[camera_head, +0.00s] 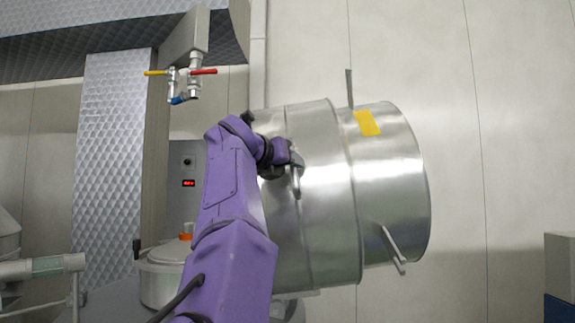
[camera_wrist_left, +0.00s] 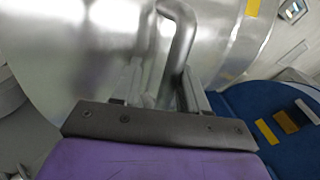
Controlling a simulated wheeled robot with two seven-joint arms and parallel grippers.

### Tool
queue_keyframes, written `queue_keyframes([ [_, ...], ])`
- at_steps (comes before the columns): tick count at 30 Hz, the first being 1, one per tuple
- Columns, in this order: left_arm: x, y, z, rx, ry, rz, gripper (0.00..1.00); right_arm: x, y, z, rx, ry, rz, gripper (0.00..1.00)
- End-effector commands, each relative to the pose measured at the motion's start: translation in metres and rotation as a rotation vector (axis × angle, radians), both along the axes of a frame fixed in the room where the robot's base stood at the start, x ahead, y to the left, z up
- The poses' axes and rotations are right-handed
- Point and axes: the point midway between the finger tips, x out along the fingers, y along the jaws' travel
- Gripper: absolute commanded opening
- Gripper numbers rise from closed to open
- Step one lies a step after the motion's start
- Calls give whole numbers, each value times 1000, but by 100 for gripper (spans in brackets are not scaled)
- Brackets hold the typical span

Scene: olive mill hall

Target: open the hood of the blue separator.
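The silvery hood (camera_head: 335,190), a large stepped metal drum with a yellow label (camera_head: 367,122), fills the middle of the head view, tilted on its side. It also fills the upper part of the left wrist view (camera_wrist_left: 90,50). My left gripper (camera_head: 290,165) is at the left part of the hood, at a bar handle (camera_head: 297,184). In the left wrist view the bent handle (camera_wrist_left: 183,35) runs down between my left fingers (camera_wrist_left: 165,92), which appear closed on it. A blue surface (camera_wrist_left: 240,98) shows beside the hood there. My right gripper is out of view.
Pipes with red, yellow and blue valve levers (camera_head: 188,80) hang at upper left. A lidded metal vessel (camera_head: 160,280) stands behind my left arm. A second bar (camera_head: 393,248) sticks out from the hood. A blue-and-grey block (camera_head: 560,270) is at the right edge.

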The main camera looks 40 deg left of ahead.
Motion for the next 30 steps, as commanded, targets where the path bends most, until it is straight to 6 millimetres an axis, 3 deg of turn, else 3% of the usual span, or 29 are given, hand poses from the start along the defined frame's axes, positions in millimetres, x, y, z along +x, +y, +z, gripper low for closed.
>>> queue_keyframes([
  [8, -8, 1, -1, 0, -2, 4, 40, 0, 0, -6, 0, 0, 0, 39],
  [15, -62, -7, 3, 1, -5, 2, 40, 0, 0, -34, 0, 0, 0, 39],
  [21, -97, -12, 10, 1, -2, 0, 40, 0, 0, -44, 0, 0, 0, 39],
  [30, -104, -13, 13, 1, 0, 0, 40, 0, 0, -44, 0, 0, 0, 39],
])
